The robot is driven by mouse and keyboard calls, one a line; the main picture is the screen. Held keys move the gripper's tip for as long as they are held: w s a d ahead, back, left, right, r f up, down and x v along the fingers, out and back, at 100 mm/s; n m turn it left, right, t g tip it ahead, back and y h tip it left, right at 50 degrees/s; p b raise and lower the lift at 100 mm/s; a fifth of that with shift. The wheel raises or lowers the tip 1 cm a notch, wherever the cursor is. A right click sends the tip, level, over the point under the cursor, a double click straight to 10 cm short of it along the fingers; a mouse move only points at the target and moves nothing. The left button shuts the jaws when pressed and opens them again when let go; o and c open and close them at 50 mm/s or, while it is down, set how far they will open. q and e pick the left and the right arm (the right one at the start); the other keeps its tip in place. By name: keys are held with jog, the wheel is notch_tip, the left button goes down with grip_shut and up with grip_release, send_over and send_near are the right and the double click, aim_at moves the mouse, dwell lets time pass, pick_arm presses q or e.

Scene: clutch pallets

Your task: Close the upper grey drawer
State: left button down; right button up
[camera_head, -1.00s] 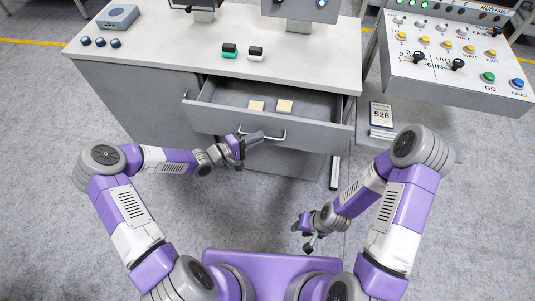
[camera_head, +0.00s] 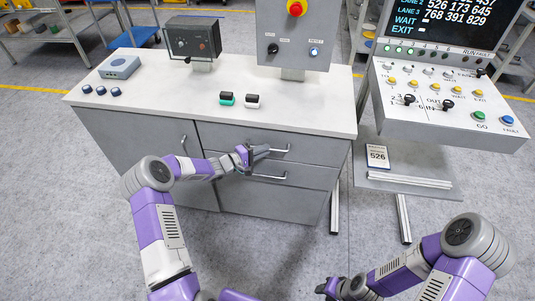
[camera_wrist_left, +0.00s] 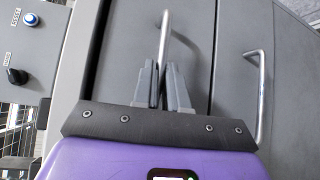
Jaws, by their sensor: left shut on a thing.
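The upper grey drawer (camera_head: 315,152) is in the cabinet below the white worktop, and its front looks flush with the cabinet. Its bar handle (camera_wrist_left: 163,35) runs up from between the fingers in the left wrist view. My left gripper (camera_head: 262,151) is at this handle, shut on it; its fingers also show in the left wrist view (camera_wrist_left: 162,84). The inside of the drawer is hidden. My right gripper (camera_head: 326,288) is low at the bottom of the head view, away from the cabinet; its finger opening is unclear.
A lower drawer (camera_head: 300,181) with its own handle sits below, and a cabinet door (camera_head: 150,145) is to the left. The worktop (camera_head: 180,105) holds small black, green and white blocks. A control console (camera_head: 445,105) stands at the right. The floor in front is clear.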

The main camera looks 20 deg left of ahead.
pick_arm(q)
jog(key=shift+w+a+r, duration=0.15)
jog(key=shift+r, duration=0.05)
jog(key=c, duration=1.5)
grip_release()
jog(key=o, duration=0.3)
jog(key=shift+w+f, duration=0.1)
jog(key=shift+w, duration=0.05)
jog(key=shift+o, duration=0.2)
jog(key=shift+s, duration=0.2)
jog(key=p+v, duration=0.2)
jog(key=v, duration=0.5)
jog(key=shift+s, duration=0.1)
